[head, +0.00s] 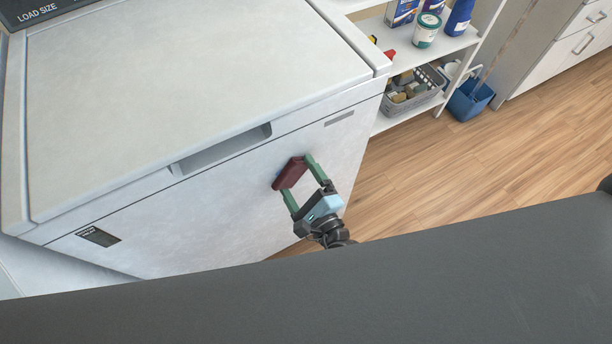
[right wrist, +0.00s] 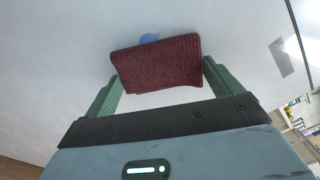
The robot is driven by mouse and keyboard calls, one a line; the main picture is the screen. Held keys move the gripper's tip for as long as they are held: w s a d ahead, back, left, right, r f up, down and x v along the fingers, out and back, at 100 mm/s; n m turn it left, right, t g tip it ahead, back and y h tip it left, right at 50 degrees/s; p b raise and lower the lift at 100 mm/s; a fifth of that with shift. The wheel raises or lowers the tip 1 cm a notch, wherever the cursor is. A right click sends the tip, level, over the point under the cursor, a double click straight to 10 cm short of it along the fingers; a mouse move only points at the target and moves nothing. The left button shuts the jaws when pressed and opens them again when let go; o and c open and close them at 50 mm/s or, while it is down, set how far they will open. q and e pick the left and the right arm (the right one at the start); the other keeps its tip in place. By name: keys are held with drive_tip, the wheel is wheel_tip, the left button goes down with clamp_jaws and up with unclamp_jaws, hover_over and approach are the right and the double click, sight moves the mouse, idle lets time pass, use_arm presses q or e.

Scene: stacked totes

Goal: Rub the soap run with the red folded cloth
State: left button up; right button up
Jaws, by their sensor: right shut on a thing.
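The red folded cloth (head: 290,173) is held between the two green fingers of my right gripper (head: 300,178), in front of the white washer's front panel (head: 225,205). In the right wrist view, the cloth (right wrist: 158,63) spans the gap between the fingertips, its broad side toward the camera. A small blue patch, seemingly the soap run (right wrist: 149,38), shows on the white panel just above the cloth's top edge. The rest of it is hidden behind the cloth. I cannot tell whether the cloth touches the panel. My left gripper is not in view.
The washer lid (head: 190,85) is shut and clear. White shelves (head: 455,42) at the right hold bottles, a tub and a grey basket (head: 415,97) of items. A blue bucket (head: 470,101) stands beside them. The wooden floor (head: 440,175) is open. A dark grey surface crosses the bottom.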

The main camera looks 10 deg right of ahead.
sight(270, 181)
drive_tip(key=shift+s+a+r, duration=0.1)
drive_tip(key=shift+s+a, duration=0.1)
drive_tip(key=shift+a, duration=0.75)
drive_tip(key=shift+a, duration=0.1)
drive_tip(key=shift+s+a, duration=0.1)
drive_tip(key=shift+a, duration=0.1)
drive_tip(key=shift+s+a, duration=0.3)
drive_tip(key=shift+a, duration=0.45)
drive_tip(key=shift+s+a, duration=0.25)
drive_tip(key=shift+a, duration=0.5)
